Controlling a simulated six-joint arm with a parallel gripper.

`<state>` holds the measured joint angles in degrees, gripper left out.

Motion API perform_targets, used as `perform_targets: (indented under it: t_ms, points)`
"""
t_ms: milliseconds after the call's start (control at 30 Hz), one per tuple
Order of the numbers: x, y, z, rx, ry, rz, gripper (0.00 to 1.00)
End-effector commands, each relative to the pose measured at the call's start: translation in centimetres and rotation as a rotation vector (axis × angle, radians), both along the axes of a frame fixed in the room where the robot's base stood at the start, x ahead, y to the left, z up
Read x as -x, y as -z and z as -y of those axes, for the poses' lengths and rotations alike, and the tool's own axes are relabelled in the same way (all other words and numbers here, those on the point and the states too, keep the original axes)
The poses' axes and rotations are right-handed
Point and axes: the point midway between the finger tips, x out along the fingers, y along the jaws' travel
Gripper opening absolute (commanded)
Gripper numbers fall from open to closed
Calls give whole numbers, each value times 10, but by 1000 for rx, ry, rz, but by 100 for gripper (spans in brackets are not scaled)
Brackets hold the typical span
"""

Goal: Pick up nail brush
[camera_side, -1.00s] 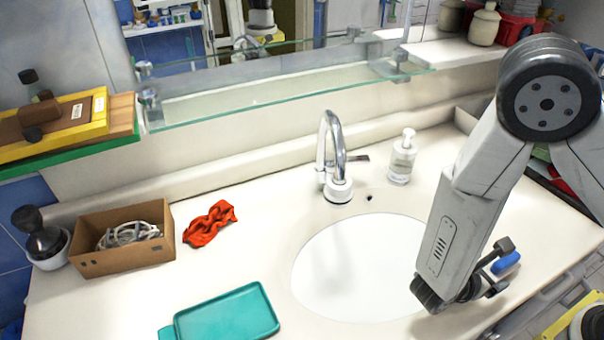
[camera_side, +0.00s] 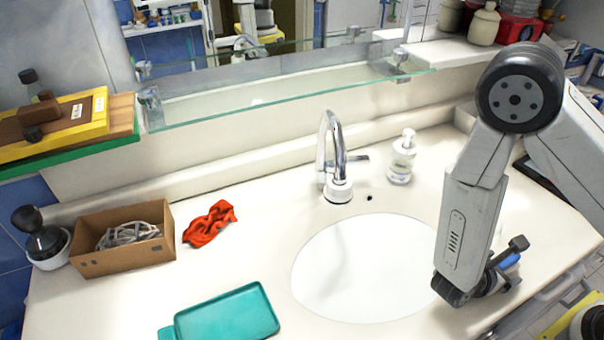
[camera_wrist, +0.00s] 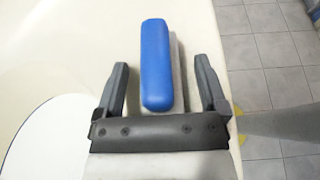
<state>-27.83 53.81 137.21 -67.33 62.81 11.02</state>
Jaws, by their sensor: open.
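The nail brush has a blue back (camera_wrist: 156,62) and a pale edge along its right side. In the wrist view it lies between the two open fingers of my gripper (camera_wrist: 160,82), with space visible on both sides. In the side view only a bit of blue nail brush (camera_side: 509,262) shows beside my gripper (camera_side: 505,265), at the right of the basin near the counter's front edge. The wrist and fingers hide most of the brush there. I cannot tell how high the fingertips are above the counter.
The white basin (camera_side: 350,270) is left of my gripper. A chrome faucet (camera_side: 334,160) and soap dispenser (camera_side: 402,160) stand behind it. A teal tray (camera_side: 228,315), red cloth (camera_side: 209,224) and cardboard box (camera_side: 105,262) are farther left. A glass shelf (camera_side: 280,90) hangs above.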

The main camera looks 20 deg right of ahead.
Motion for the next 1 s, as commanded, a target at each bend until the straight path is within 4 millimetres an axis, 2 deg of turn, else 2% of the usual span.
perform_targets:
  t_ms: [333, 600, 633, 1000]
  points:
    - [0, 0, 0, 0, 0, 0, 91]
    - [0, 0, 0, 0, 0, 0, 5]
    - [0, 0, 0, 0, 0, 0, 0]
    - [0, -2, 0, 0, 0, 0, 0]
